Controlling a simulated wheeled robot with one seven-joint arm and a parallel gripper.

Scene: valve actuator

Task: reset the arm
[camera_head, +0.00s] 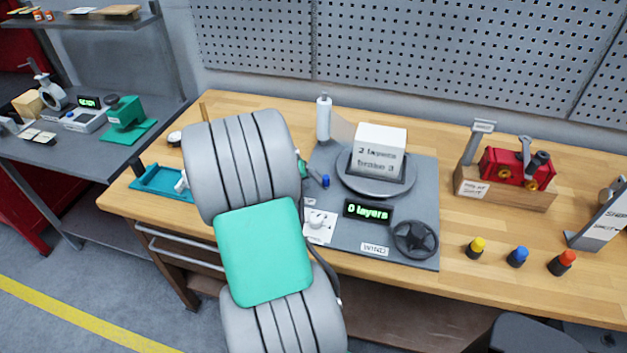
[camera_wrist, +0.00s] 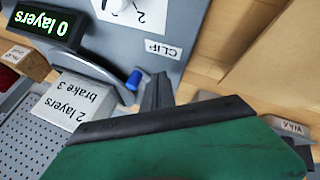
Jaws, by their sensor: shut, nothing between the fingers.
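My arm stands in front of the bench in the head view, with grey ribbed links and a green panel. It hides most of my gripper there. In the wrist view my gripper (camera_wrist: 158,88) shows as dark fingers beyond a green body, shut and empty. It is over the grey wrapping station (camera_head: 425,185), near a blue knob (camera_head: 325,181), which also shows in the wrist view (camera_wrist: 133,80). A white box (camera_head: 379,148) marked "2 layers brake 3" sits on the round turntable (camera_head: 350,186). The display (camera_head: 368,211) reads "0 layers".
A white film roll (camera_head: 324,118) stands behind the turntable. A black handwheel (camera_head: 415,240) is at the station's front right. Yellow (camera_head: 476,247), blue (camera_head: 517,256) and red (camera_head: 562,263) capped pieces stand farther right. A wooden box with red parts (camera_head: 505,187) is behind them. A teal tray (camera_head: 160,181) lies left.

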